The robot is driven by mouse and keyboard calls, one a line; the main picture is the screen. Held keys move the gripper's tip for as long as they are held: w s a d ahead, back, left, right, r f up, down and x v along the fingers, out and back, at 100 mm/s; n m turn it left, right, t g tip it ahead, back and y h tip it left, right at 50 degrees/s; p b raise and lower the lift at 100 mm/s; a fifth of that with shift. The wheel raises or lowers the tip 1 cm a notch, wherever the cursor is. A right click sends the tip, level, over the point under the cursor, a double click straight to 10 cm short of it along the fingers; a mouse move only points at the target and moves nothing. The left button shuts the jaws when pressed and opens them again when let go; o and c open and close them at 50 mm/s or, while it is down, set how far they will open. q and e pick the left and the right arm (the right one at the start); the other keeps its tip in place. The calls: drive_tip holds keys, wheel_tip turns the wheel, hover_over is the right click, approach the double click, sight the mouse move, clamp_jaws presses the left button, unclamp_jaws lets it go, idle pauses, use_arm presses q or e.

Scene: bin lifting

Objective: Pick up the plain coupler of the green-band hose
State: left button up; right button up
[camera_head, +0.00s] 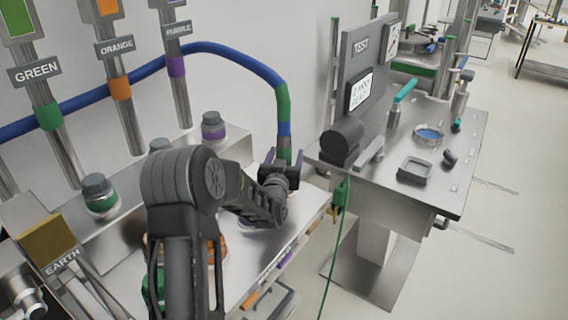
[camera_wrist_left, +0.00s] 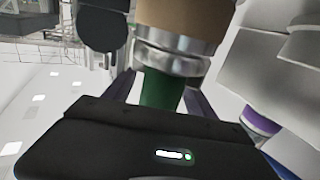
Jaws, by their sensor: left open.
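The blue hose (camera_head: 225,53) arches across the back and hangs down on the right, with a green band (camera_head: 283,103) near its hanging end. My left gripper (camera_head: 281,165) is at the lower end of the hanging hose, its dark fingers either side of it. In the left wrist view, a green section (camera_wrist_left: 160,90) lies between the open fingers, below a shiny metal collar (camera_wrist_left: 172,60) and a tan cylinder (camera_wrist_left: 178,20). I cannot tell whether a finger touches the hose. The gripper body hides the lower part. My right gripper is not in view.
Posts labelled GREEN (camera_head: 35,72), ORANGE (camera_head: 115,48) and PURPLE (camera_head: 178,30) stand at the left. Capped ports with green (camera_head: 100,203) and purple (camera_head: 213,132) bands stand on the steel bench. A TEST table (camera_head: 455,190) with tools is right of the gripper.

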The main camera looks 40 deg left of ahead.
use_arm(q)
drive_tip(key=shift+c, duration=0.4)
clamp_jaws()
idle(0.4)
drive_tip(key=shift+r, duration=0.1)
